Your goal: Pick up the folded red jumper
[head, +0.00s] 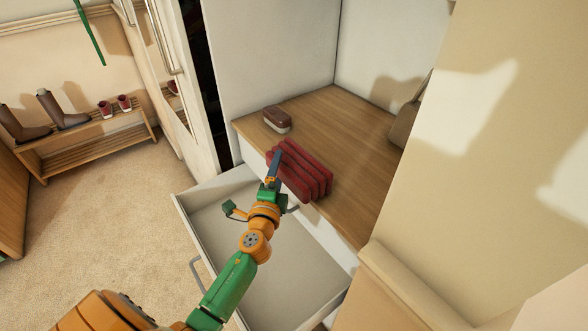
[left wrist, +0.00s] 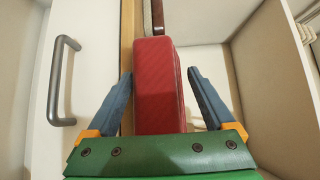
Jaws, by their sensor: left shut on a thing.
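The folded red jumper (head: 305,172) is at the front edge of the wooden top, above the open drawer. Its folds show as several ridges. My left gripper (head: 277,160) is at its left end. In the left wrist view the jumper (left wrist: 160,85) stands between the two blue fingers of my left gripper (left wrist: 162,88), which is shut on it. I cannot tell whether the jumper is lifted clear of the top. My right gripper is not in view.
A brown brush-like object (head: 277,118) lies behind the jumper, and a bag (head: 404,125) stands at the right. A shoe rack (head: 95,138) with boots is at the far left.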

